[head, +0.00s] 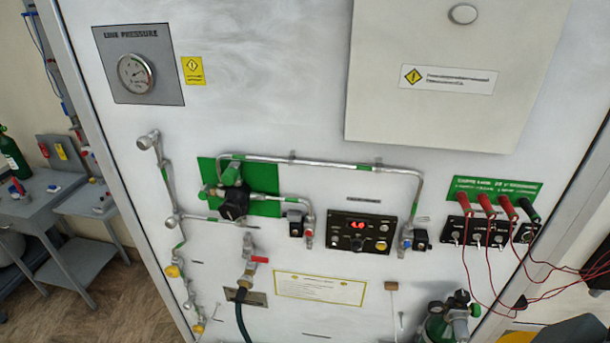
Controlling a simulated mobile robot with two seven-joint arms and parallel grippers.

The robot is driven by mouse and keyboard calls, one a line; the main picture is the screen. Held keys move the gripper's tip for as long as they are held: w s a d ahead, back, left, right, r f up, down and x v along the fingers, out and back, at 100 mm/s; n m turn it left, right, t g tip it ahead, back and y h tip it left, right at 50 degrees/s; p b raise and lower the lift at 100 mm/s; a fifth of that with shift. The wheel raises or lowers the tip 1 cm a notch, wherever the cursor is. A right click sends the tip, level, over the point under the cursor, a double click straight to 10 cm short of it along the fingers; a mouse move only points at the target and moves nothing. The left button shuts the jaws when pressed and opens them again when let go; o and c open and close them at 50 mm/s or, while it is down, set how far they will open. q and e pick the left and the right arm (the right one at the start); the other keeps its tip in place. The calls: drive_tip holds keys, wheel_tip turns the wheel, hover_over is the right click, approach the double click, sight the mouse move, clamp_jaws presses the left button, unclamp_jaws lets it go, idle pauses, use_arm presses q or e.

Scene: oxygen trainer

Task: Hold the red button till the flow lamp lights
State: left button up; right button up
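A black control panel (361,233) is set in the white wall board at the middle of the head view. A pale round part (383,228) sits above the yellow one. Neither of my grippers shows, and nothing covers the panel.
Metal pipes (320,163) run above and beside the panel. A red-handled valve (259,259) with a hose is lower left. Red cables (480,270) hang from plugs at right. A green-shouldered cylinder (437,325) stands at bottom right. A grey side table (40,200) is far left.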

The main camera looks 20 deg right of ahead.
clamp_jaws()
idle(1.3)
